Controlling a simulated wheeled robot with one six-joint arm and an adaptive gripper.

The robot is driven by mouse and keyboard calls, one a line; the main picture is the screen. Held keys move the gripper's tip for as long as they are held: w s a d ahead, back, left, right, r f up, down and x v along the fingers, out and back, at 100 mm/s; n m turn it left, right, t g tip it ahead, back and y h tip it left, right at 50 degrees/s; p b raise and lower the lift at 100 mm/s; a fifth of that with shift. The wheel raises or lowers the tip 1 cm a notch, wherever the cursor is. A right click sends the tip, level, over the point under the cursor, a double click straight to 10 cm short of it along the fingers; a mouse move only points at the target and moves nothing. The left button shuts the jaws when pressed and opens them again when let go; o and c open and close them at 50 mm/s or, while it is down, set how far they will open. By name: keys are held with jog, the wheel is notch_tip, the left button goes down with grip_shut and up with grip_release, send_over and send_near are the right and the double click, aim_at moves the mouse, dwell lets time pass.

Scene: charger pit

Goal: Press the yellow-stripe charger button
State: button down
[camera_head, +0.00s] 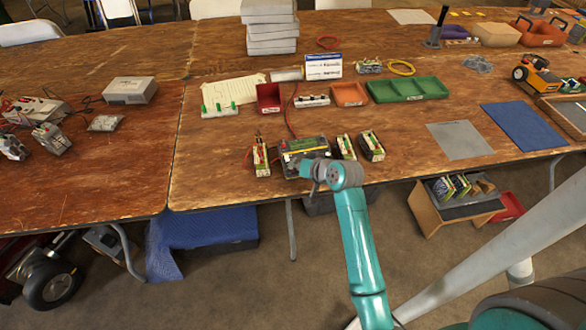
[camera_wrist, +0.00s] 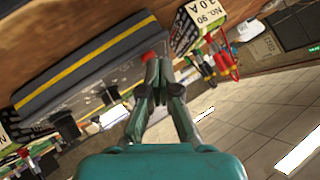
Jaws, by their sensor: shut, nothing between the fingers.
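The yellow-stripe charger is a dark grey box (camera_wrist: 85,72) with a yellow stripe along it, filling the upper left of the wrist view. In the head view the charger (camera_head: 300,143) stands near the table's front edge, partly hidden behind my arm's end. A small red spot, seemingly its button (camera_wrist: 148,56), shows at the right end of its front face. My gripper (camera_wrist: 158,62) is shut and empty, its fingertips right beside that red spot. I cannot tell whether they touch. In the head view my gripper (camera_head: 308,170) is in front of the charger.
Battery packs stand on both sides of the charger: one on the left (camera_head: 261,157) and two on the right (camera_head: 346,147), (camera_head: 371,146). Red and orange bins, a green tray (camera_head: 408,89) and a small sign (camera_head: 323,67) stand behind.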

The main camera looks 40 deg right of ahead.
jog(key=shift+f, duration=0.15)
dwell(0.4)
jog(key=shift+s+r, duration=0.15)
jog(key=shift+r, duration=0.65)
jog(key=r, duration=0.5)
jog(key=shift+s+a, duration=0.3)
jog(key=shift+s, duration=0.1)
jog(key=shift+f, duration=0.1)
dwell(0.5)
